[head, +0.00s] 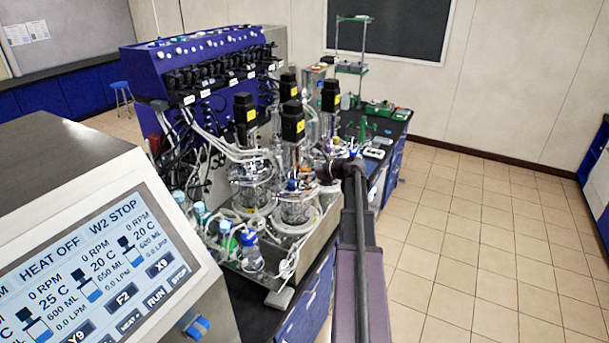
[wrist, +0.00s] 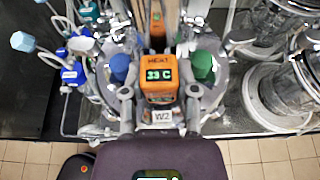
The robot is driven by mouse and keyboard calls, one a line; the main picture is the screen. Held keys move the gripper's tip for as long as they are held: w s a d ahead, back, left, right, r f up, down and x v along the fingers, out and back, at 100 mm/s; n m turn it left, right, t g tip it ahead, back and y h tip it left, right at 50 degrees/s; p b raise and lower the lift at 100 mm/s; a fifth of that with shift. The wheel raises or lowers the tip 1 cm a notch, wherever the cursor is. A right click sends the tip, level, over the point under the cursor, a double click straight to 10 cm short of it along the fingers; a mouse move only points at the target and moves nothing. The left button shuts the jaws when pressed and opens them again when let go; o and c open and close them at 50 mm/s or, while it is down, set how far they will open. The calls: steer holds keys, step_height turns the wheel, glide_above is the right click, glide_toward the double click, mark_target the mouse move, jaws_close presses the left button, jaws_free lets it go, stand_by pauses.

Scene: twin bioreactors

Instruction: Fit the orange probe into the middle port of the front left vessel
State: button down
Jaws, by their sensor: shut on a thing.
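An orange block with a lit display reading 33 C (wrist: 159,76) sits between the fingers of my gripper (wrist: 160,108) in the wrist view; I take it to be the orange probe's head. My gripper is shut on it. A W2 label (wrist: 163,116) shows just below it. Under it is the glass vessel (wrist: 213,82), with a blue cap (wrist: 120,67) left of the probe and a green cap (wrist: 202,66) right of it. The probe's lower end and the middle port are hidden. In the head view my gripper (head: 325,172) is at the near vessel (head: 298,209).
More glass vessels (wrist: 282,92) stand to the right in the wrist view. Blue-capped bottles (wrist: 74,73) and tubing crowd the left. Black motors (head: 292,121) rise above the vessels in the head view. The tiled floor (head: 470,250) is clear.

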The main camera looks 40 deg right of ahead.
steer(key=shift+f, duration=0.2)
stand_by(0.7)
steer(key=shift+c, duration=1.5)
jaws_free()
steer(key=shift+w, duration=0.1)
